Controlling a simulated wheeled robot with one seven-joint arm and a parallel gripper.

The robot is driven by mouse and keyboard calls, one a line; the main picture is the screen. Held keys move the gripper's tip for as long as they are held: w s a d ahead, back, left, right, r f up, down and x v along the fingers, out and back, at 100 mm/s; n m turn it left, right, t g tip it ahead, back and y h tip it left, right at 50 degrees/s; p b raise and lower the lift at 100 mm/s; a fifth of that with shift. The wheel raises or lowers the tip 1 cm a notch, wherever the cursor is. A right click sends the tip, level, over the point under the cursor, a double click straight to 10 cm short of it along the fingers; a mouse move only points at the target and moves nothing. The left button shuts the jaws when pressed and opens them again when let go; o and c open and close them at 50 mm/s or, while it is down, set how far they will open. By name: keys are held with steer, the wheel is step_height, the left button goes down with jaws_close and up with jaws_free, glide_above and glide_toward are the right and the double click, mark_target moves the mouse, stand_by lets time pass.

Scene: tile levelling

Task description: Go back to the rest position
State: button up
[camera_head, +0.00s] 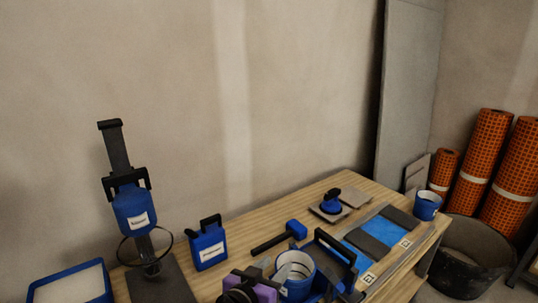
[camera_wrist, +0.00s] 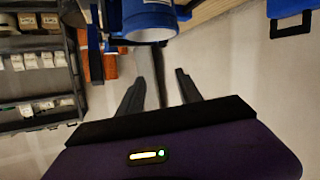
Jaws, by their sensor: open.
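My gripper (camera_wrist: 160,77) is open in the wrist view, its two dark fingers apart with nothing between them. Its purple body fills the bottom of that view. In the head view a purple and black part of my arm (camera_head: 262,290) shows at the bottom edge, in front of the wooden table (camera_head: 335,190). The fingertips cannot be made out there. A blue and white bucket (camera_head: 296,268) stands just right of the purple part. In the wrist view a blue cylindrical object (camera_wrist: 150,20) lies beyond the fingers.
A blue jug (camera_head: 208,245), a mallet (camera_head: 280,238) and a suction-cup tool (camera_head: 331,203) are on the table. A blue cup (camera_head: 427,206) stands at its far right. Orange rolls (camera_head: 482,160) and a black tub (camera_head: 465,265) stand beyond. Shelving (camera_wrist: 40,75) shows in the wrist view.

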steer(key=s+a+f+n+t+y, duration=0.1)
steer(key=s+a+f+n+y, duration=0.2)
steer(key=s+f+n+y, duration=0.3)
steer(key=s+d+f+n+t+y, duration=0.1)
steer(key=s+d+n+y, duration=0.2)
steer(key=s, duration=0.4)
steer(key=s+d+r+m, duration=0.1)
steer(key=s+d+r, duration=0.1)
steer(key=s+d, duration=0.4)
steer(key=s+d+r+m+h+p, duration=0.1)
steer(key=s+d, duration=0.5)
steer(key=s, duration=0.9)
steer(key=s+d+r+m+h+p, duration=0.1)
steer(key=s+d+r, duration=0.3)
steer(key=s, duration=0.7)
steer(key=shift+s+d+r+m, duration=0.25)
steer(key=shift+d+m, duration=0.65)
steer(key=shift+d, duration=0.35)
steer(key=shift+f, duration=0.1)
steer(key=shift+c, duration=0.4)
